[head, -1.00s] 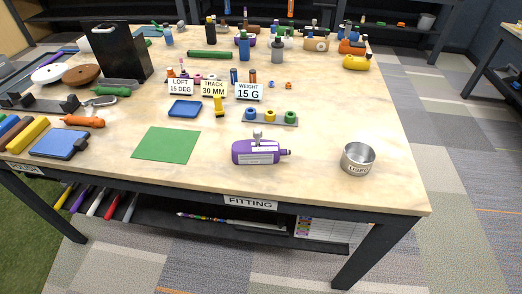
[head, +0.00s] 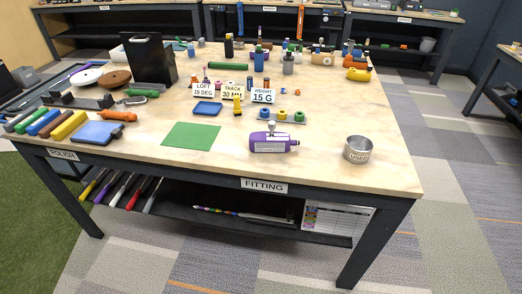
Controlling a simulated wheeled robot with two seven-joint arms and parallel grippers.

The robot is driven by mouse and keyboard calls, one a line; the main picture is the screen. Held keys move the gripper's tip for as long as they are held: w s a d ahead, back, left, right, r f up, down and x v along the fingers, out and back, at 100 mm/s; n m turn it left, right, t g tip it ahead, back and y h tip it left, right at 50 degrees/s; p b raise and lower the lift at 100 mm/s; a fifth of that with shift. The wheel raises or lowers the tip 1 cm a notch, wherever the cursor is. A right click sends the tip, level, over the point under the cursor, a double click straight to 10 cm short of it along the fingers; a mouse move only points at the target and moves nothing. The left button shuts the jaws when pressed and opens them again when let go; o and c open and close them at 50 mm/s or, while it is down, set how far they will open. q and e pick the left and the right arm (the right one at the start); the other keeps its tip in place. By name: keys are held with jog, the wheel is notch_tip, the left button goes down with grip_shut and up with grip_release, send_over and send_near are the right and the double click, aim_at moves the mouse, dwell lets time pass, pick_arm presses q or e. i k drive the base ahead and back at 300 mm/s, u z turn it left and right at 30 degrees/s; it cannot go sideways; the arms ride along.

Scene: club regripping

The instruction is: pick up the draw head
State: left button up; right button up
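No object here can be clearly picked out as the draw head, and at this size I cannot read any such label. On the fitting bench (head: 330,178), a purple bottle-like object (head: 270,142) with a pale label and a silver top lies near the front edge. Small signs read loft 15 deg (head: 206,91), track 30 mm (head: 232,92) and weight 15 g (head: 263,96). Neither of my grippers is in view.
A green mat (head: 191,135) lies left of the purple object. A metal cup (head: 358,149) stands near the right front corner. A tall black stand (head: 148,60) and tools crowd the left. Bottles fill the back. A lower shelf (head: 225,203) holds coloured grips. Floor is open in front.

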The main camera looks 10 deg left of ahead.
aim_at(259, 142)
jog(key=u, duration=0.75)
jog(key=i, duration=0.75)
jog(key=u, duration=0.15)
